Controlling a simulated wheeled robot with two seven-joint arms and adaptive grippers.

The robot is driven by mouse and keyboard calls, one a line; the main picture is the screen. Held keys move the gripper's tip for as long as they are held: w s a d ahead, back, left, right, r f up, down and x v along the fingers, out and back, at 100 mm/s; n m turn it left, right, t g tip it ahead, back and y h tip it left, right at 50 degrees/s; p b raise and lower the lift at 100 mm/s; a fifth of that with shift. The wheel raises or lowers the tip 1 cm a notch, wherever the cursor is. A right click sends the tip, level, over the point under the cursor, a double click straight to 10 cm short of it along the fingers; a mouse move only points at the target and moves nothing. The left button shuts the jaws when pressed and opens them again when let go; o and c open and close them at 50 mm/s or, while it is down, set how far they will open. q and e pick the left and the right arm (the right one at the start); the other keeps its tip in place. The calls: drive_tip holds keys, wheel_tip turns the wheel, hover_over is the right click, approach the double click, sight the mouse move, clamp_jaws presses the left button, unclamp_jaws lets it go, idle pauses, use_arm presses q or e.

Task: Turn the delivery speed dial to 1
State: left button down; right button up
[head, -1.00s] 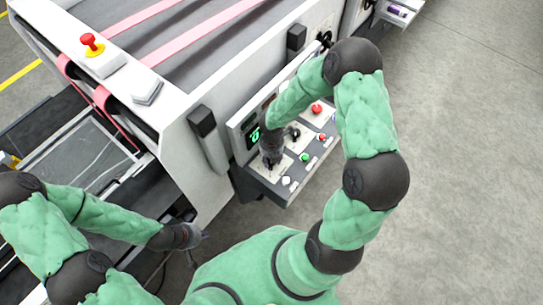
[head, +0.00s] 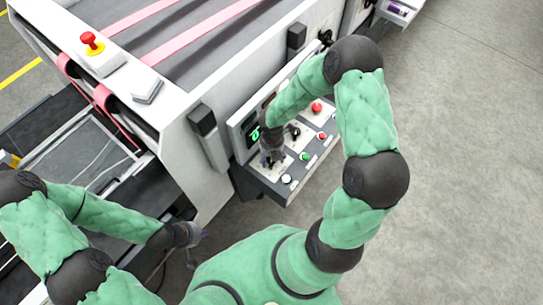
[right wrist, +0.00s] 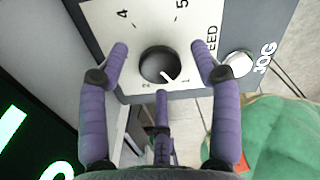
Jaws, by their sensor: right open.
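The delivery speed dial (right wrist: 160,66) is a round black knob with a white pointer line, on a light plate with printed numbers. In the right wrist view the pointer aims to the lower right, close to the printed 1. My right gripper (right wrist: 160,60) is open, with purple fingers around the dial and visible gaps between fingers and knob. In the head view my right gripper (head: 271,160) is over the near end of the control panel (head: 277,186) and hides the dial. My left gripper (head: 195,235) hangs low beside the machine, too small to read.
The panel also carries a red button (head: 316,107), a green button (head: 305,156) and a white button (head: 287,179). A green-lit display (head: 254,134) stands behind my right gripper. An emergency stop (head: 90,41) sits on the machine top. Floor to the right is clear.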

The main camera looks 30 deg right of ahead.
wheel_tip(320, 180, up, 12)
idle(0.5)
drive_tip(key=shift+f, duration=0.15)
idle(0.3)
